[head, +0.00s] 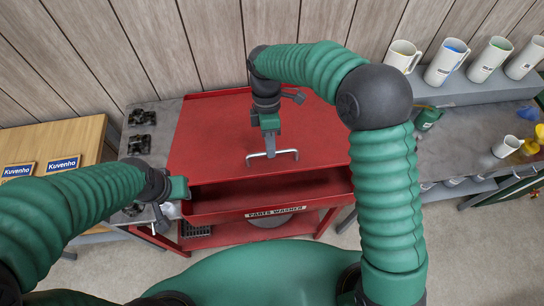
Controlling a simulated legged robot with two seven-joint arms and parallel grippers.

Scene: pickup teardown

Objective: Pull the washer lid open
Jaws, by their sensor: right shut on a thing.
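The parts washer (275,211) is a red cabinet with a "PARTS WASHER" label on its front. Its flat red lid (215,130) carries a pale bar handle (287,153) near the front edge. A dark red recess shows between the lid's front edge and the washer's front wall, so the lid looks raised there. My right gripper (270,153) points down from above and is shut on the handle's middle. My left gripper (160,222) is low beside the washer's left front corner, apart from the lid; its fingers are too small to read.
A grey bench with black parts (141,117) stands left of the washer, and a wooden table (80,140) with Kuvenho boxes (63,163) is farther left. At right, a grey bench (462,140) holds a green can (428,118); white jugs (446,62) stand on a shelf. A plank wall is behind.

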